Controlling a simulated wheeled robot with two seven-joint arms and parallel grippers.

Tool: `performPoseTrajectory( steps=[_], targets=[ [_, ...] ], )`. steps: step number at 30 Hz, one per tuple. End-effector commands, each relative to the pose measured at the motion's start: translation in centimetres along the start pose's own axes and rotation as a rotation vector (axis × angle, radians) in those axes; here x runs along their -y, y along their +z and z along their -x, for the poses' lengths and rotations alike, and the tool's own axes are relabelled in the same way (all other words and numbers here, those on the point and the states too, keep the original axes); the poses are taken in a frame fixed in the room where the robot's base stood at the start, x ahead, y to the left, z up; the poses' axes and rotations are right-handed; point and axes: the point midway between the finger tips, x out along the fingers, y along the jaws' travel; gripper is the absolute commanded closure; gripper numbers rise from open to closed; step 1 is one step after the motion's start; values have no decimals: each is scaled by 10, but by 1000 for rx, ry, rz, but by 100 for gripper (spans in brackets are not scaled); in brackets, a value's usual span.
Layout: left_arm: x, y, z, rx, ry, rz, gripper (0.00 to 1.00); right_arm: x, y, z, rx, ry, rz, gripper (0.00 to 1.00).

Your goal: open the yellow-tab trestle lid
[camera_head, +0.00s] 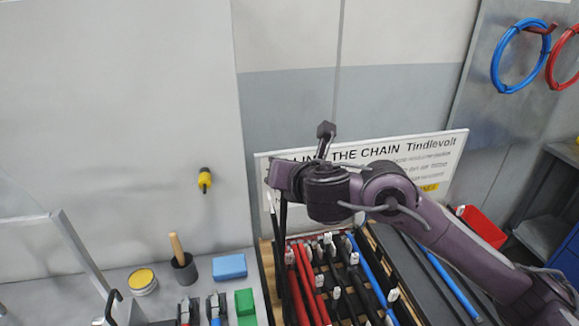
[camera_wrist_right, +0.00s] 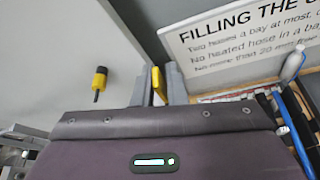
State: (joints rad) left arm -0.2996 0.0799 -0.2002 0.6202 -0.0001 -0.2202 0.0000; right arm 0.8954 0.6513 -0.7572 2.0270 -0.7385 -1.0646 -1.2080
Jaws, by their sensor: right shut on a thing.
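My right gripper (camera_wrist_right: 156,74) is shut on a yellow tab (camera_wrist_right: 159,86), which stands between its two grey fingers in the right wrist view. In the head view the right hand (camera_head: 281,177) is above the back left corner of the trestle, and the tab is hidden there. A thin dark strip (camera_head: 283,222) runs down below the hand; I cannot tell whether it is the lid seen edge-on. The trestle bay below shows red, black and blue hoses (camera_head: 305,280). My left gripper is not in view.
A white sign (camera_head: 440,158) stands behind the trestle. A dark flat panel (camera_head: 432,282) lies to the right, partly under my arm. A blue block (camera_head: 229,267), a green block (camera_head: 245,303) and a yellow-topped tin (camera_head: 142,279) are at the left. A yellow-black fitting (camera_head: 204,179) hangs behind.

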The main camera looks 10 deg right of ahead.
Motion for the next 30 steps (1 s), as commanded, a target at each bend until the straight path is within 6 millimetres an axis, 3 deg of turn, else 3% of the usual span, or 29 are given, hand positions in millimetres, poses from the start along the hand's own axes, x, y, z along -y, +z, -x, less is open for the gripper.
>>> performPoseTrajectory(
  steps=[4,5,8,19,30],
  targets=[
    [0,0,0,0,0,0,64,-1,-4,0,-7,6,-1,100],
    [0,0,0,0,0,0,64,-1,-4,0,-7,6,-1,84],
    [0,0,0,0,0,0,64,-1,-4,0,-8,4,0,73],
    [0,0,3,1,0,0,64,0,-4,7,-11,0,4,73],
    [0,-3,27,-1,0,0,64,-3,0,68,-5,5,2,73]
  ],
)
